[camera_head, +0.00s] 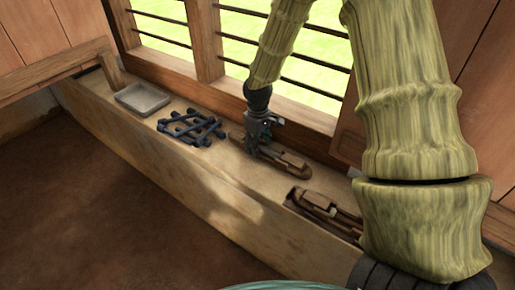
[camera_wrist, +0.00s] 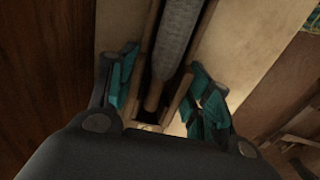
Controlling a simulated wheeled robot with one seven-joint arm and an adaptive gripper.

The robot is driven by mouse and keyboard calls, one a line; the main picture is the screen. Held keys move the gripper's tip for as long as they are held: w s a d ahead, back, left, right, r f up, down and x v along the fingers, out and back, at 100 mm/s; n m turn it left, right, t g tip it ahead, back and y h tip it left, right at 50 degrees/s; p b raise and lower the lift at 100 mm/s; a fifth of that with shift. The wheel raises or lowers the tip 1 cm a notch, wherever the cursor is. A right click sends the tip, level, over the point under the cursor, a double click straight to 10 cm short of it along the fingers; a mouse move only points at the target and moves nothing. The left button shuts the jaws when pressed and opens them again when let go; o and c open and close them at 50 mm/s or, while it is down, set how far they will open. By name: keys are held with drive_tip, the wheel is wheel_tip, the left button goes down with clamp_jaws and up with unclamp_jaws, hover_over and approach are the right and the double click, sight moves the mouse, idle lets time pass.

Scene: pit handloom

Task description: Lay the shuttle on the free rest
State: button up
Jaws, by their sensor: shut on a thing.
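My gripper (camera_head: 262,140) is shut on a brown wooden shuttle (camera_head: 285,162) above the long ledge under the window. In the wrist view the teal fingers (camera_wrist: 163,100) stand on both sides of the shuttle's wooden walls (camera_wrist: 182,92), with a grey wound bobbin (camera_wrist: 176,42) inside it. I cannot tell whether the shuttle touches the ledge. A dark blue rack of crossed bars (camera_head: 192,128), which looks like an empty rest, lies left of my gripper. The shuttle's near left end is partly hidden by the gripper.
A second brown wooden shuttle-like piece (camera_head: 325,209) lies on the ledge (camera_head: 225,195) to the right, partly behind my arm. A shallow grey tray (camera_head: 143,99) sits left of the blue rack. Barred window posts (camera_head: 205,40) rise behind the ledge.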

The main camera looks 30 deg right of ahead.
idle(0.3)
drive_tip(key=o, duration=1.3)
